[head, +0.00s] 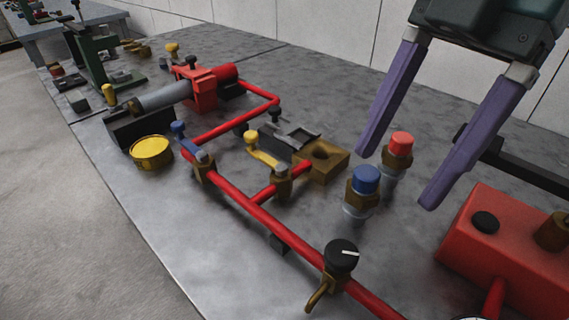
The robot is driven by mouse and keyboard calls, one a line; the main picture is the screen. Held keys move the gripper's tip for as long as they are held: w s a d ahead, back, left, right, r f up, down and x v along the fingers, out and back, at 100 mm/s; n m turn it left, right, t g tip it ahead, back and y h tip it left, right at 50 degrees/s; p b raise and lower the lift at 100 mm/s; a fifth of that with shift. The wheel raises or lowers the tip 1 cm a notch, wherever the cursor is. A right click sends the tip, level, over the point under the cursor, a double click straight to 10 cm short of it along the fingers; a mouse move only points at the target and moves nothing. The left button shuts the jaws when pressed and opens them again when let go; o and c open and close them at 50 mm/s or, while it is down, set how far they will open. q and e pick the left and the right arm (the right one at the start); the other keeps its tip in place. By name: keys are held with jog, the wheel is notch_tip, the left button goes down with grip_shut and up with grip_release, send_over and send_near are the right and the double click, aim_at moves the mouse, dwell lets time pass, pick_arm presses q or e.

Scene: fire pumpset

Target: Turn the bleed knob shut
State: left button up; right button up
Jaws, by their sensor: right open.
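The bleed knob (341,254) is a round black knob with a white pointer line, on a brass body on the red pipe at the lower middle. The white line points toward the right of the picture. A small curved brass spout (318,297) hangs below it. My right gripper (397,182) comes in from the top right with two purple fingers wide apart and nothing between them. It is above and to the right of the knob, apart from it. My left gripper is not in view.
A blue-capped fitting (366,180) and a red-capped fitting (401,144) stand near my right fingertips. A red box (505,255) is at the lower right. Blue-handled (180,130) and yellow-handled (252,138) valves sit farther left. The bench (195,245) is bare at front left.

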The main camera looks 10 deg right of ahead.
aim_at(344, 251)
jog(key=x, duration=1)
jog(key=shift+r, duration=0.1)
grip_shut()
dwell(0.3)
